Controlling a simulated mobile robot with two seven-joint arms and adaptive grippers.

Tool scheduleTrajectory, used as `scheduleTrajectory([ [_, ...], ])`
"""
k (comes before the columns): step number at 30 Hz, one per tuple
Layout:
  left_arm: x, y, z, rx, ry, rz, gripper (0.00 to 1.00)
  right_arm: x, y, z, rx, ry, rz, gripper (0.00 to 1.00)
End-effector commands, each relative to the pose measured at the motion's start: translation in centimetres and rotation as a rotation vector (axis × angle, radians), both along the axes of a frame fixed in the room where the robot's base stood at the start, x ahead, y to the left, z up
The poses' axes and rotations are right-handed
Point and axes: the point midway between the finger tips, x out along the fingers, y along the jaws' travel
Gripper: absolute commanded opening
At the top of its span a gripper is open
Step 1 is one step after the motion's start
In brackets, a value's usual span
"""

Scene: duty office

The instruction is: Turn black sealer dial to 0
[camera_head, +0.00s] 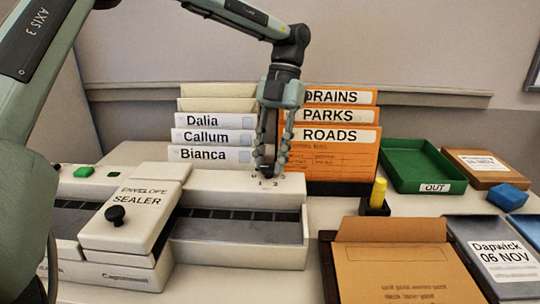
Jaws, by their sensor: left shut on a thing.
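The envelope sealer (238,192) is a cream machine across the left and middle of the desk. Its black dial (267,171) sits on the top at the right end, mostly hidden by my fingers. The marks 1 and 2 show just in front of it; other marks are too small or covered to read. My left gripper (268,166) points straight down over the dial and is shut on it. Which way the dial points cannot be told. My right gripper is not in view.
A black knob (115,214) stands on the sealer's raised cover, and a green button (83,171) is at far left. White name folders (212,137) and orange folders (328,145) stand behind my gripper. A yellow marker (378,193), green OUT tray (412,181) and brown envelope (400,265) are right.

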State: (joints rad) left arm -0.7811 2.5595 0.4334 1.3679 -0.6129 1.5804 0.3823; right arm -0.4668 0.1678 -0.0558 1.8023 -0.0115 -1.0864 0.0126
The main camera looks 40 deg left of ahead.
Motion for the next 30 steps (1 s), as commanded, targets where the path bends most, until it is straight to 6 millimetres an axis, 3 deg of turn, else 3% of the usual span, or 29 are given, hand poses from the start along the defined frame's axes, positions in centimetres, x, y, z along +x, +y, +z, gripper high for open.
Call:
scheduleTrajectory([
  [14, -0.12, -0.05, -0.21, -0.001, 0.005, -0.019, 0.0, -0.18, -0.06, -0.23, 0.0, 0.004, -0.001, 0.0],
  [15, -0.13, -0.05, -0.22, -0.001, 0.005, -0.018, 0.3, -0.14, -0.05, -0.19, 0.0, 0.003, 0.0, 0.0],
  [19, -0.1, -0.05, -0.18, -0.001, 0.004, -0.018, 0.47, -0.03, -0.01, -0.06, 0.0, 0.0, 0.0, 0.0],
  [30, 0.14, -0.01, 0.26, 0.0, 0.0, -0.016, 0.49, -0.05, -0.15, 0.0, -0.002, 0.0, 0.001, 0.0],
])
